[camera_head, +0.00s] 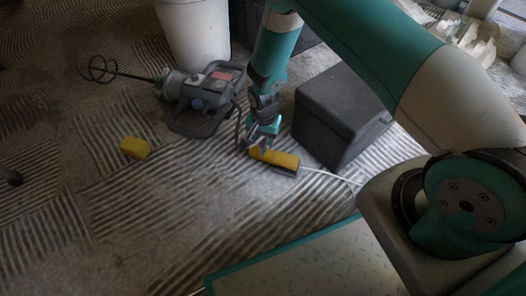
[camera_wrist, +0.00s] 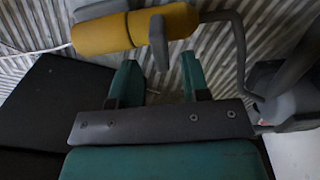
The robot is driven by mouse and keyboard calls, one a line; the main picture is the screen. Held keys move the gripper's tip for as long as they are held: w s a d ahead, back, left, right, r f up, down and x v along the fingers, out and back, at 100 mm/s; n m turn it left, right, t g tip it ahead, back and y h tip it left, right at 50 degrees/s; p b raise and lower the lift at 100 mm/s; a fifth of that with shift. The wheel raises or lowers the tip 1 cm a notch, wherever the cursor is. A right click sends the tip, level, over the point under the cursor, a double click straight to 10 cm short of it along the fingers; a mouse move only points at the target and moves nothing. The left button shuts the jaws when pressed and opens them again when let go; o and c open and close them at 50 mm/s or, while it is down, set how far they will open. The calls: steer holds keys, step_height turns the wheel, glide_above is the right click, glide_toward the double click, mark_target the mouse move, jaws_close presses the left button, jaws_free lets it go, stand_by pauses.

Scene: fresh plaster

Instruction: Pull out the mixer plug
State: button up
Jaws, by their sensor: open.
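The grey mixer (camera_head: 205,95) lies on the ridged floor, left of my gripper. Its dark cable runs to the yellow mixer plug (camera_head: 256,153), which sits against a yellow socket (camera_head: 282,160) with a white cable. In the wrist view the plug (camera_wrist: 180,22) is at the top, end to end with the socket (camera_wrist: 100,35). My gripper (camera_head: 263,140) points down at the plug. Its jaws are open and empty, and the wrist view shows both fingers (camera_wrist: 159,68) just short of the plug. Whether they touch it cannot be told.
A dark box (camera_head: 338,118) stands close to the right of my gripper. A white bucket (camera_head: 195,35) stands behind the mixer. A yellow block (camera_head: 134,147) lies at the left. The floor in front of the plug is clear.

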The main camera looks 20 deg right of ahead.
mark_target(263, 142)
step_height(263, 142, down, 5)
steer(key=shift+f+b, duration=0.1)
steer(key=shift+b, duration=1)
